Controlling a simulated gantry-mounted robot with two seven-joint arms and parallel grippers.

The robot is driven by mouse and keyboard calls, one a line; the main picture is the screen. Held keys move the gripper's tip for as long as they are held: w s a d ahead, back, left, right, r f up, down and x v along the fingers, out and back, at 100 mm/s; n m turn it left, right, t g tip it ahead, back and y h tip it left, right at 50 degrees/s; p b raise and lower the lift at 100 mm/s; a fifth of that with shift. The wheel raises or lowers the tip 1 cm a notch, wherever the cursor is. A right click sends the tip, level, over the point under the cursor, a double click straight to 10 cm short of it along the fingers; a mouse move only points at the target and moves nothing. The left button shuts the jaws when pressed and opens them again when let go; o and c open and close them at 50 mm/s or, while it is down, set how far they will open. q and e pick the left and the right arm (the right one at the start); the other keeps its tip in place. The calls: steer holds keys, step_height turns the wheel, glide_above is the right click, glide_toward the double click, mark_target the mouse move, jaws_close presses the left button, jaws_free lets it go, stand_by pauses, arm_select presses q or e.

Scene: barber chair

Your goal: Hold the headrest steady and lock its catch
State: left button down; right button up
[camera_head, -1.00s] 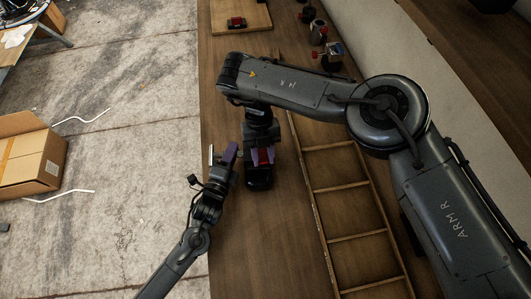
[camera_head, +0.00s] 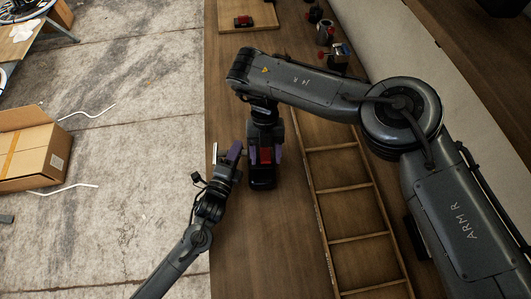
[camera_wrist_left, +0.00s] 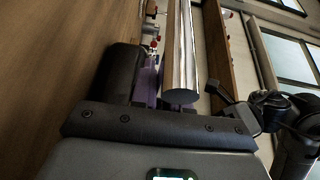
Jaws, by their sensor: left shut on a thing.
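The headrest (camera_head: 262,179), a dark block with a red part (camera_head: 266,154) on its upper side, is on the brown wooden surface. My left gripper (camera_head: 232,152), with purple fingertips, reaches its left side from the lower left and is shut on it; the contact is mostly hidden. In the left wrist view, a dark block (camera_wrist_left: 120,75) and a shiny metal bar (camera_wrist_left: 181,55) stand before the gripper. My right gripper (camera_head: 267,140) comes from above, close over the red part. Purple shows beside it, but its fingertips are partly hidden, so its opening is unclear. I cannot make out the catch.
A divided wooden tray (camera_head: 340,193) lies right of the headrest. A board with a small red-and-black part (camera_head: 243,21) and several small parts (camera_head: 337,54) lie farther back. A cardboard box (camera_head: 28,155) stands on the floor at left. My right arm covers much of the surface.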

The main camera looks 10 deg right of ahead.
mark_target(265, 149)
arm_select(q)
steer(key=shift+r, duration=0.15)
arm_select(e)
steer(key=shift+v, duration=3.7)
arm_select(q)
steer(key=c, duration=1.1)
jaws_free()
steer(key=shift+w, duration=0.1)
steer(key=shift+o, duration=0.3)
